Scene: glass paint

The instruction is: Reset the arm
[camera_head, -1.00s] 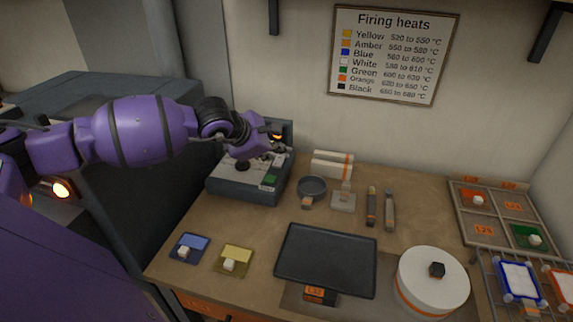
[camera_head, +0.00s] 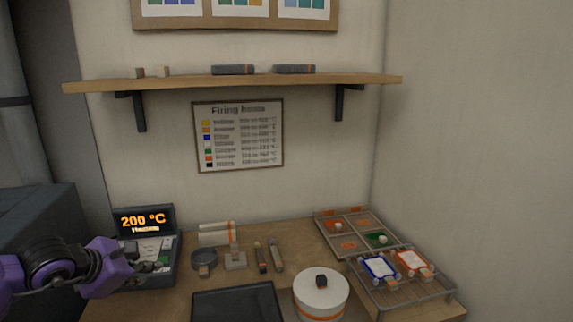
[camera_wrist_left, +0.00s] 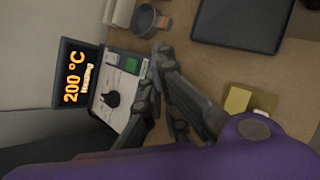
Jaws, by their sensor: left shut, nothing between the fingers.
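My left arm comes in from the left in the head view, purple with a dark wrist joint. Its gripper (camera_head: 148,268) is at the front of the grey control box (camera_head: 160,250). In the left wrist view the dark gripper fingers (camera_wrist_left: 157,78) are shut and empty, in front of the box's panel with its black knob and green button. The box's display (camera_head: 143,220) glows orange and reads 200 °C, with a smaller word like "Heating" below. The display also shows in the left wrist view (camera_wrist_left: 77,77). My right gripper is not in view.
A dark tray (camera_head: 236,303), a white round lidded pot (camera_head: 321,296), a small grey bowl (camera_head: 204,261) and two pen-like tools (camera_head: 269,256) are on the table. A wire rack (camera_head: 405,295) with framed panels and a divided tray (camera_head: 350,225) stand right. A shelf (camera_head: 240,83) hangs above.

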